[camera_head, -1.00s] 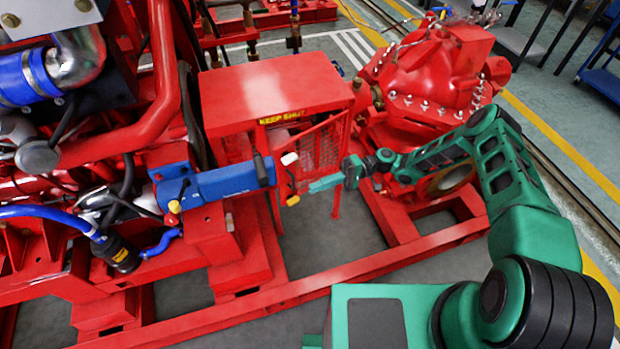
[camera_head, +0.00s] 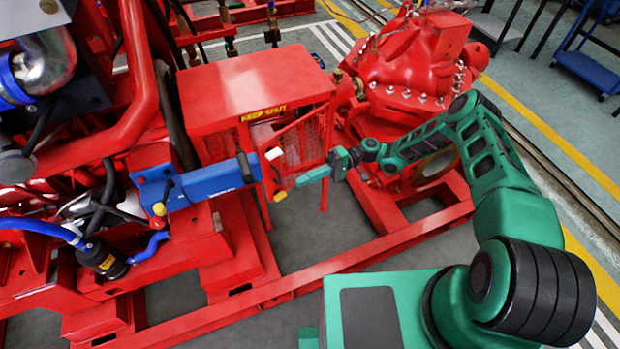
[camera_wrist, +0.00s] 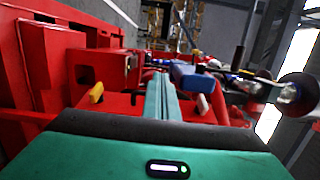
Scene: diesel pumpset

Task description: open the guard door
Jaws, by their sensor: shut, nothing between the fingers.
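The guard door (camera_head: 304,143) is a red mesh panel on the front of a red guard box (camera_head: 255,85) labelled "KEEP SHUT". Its top edge slants away from the box front, so it looks ajar; how far is hard to tell. A white knob (camera_head: 275,153) and a yellow piece (camera_head: 280,196) show near the door's left edge. My gripper (camera_head: 299,182) is shut and empty, its fingertips just right of these two and in front of the door's lower part. In the wrist view its shut fingers (camera_wrist: 161,98) point between the yellow piece (camera_wrist: 97,93) and the white knob (camera_wrist: 203,103). Contact cannot be told.
A blue cylinder unit (camera_head: 205,183) reaches toward the door from the left. The red base rail (camera_head: 330,268) runs below. A red pump (camera_head: 410,65) stands behind my arm at the right. Open floor (camera_head: 315,235) shows under the guard box.

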